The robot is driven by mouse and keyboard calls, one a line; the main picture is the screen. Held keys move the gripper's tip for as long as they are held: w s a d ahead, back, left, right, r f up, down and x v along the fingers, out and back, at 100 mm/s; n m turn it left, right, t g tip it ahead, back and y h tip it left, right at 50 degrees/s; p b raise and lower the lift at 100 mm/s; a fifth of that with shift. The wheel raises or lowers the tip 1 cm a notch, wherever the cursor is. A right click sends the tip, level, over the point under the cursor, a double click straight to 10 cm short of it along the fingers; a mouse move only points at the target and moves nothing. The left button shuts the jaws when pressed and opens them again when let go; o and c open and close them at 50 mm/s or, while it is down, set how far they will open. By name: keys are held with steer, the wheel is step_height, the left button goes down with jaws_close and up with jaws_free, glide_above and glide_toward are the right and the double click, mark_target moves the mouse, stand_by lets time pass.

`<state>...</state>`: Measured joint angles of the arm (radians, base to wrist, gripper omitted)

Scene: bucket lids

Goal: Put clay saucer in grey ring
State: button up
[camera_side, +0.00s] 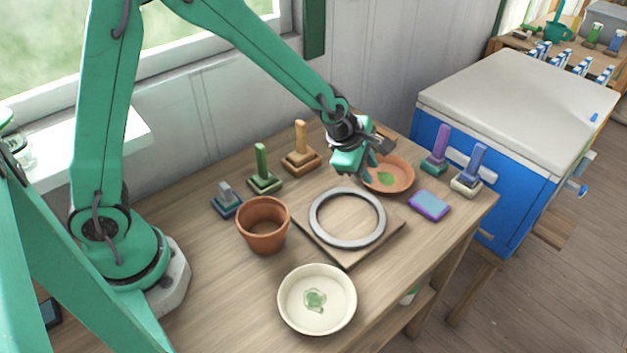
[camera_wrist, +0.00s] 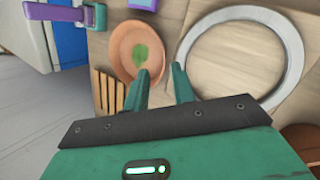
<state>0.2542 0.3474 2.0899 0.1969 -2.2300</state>
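The clay saucer (camera_side: 399,181), terracotta with a green leaf mark, lies at the far right part of the table. It also shows in the wrist view (camera_wrist: 125,50). The grey ring (camera_side: 347,245) lies flat on a square wooden board, left of and nearer than the saucer; in the wrist view the ring (camera_wrist: 297,50) is to the right of it. My gripper (camera_side: 369,180) is at the saucer's near-left rim. In the wrist view its fingers (camera_wrist: 161,72) are apart, one over the saucer and one just outside its rim. Contact cannot be told.
A terracotta pot (camera_side: 263,226) and a cream dish (camera_side: 317,318) with a green mark stand nearer. Several handled blocks, including a green one (camera_side: 263,170) and an orange one (camera_side: 300,150), line the back. A purple-blue sponge (camera_side: 429,205) lies right of the saucer.

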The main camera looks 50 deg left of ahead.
steer(key=s+a+r+m, duration=0.6)
steer(key=s+r+m, duration=0.2)
steer(key=s+m, duration=0.3)
steer(key=s+a+r+m+y, duration=0.1)
steer(key=s+a+r+m, duration=0.5)
steer(key=s+m, duration=0.5)
step_height(320, 180, up, 2)
steer(key=shift+s+r+m+y, duration=0.25)
steer(key=shift+s+m+y, duration=0.05)
steer(key=shift+s, duration=0.9)
steer(key=shift+c, duration=1.3)
steer(key=shift+w, duration=0.1)
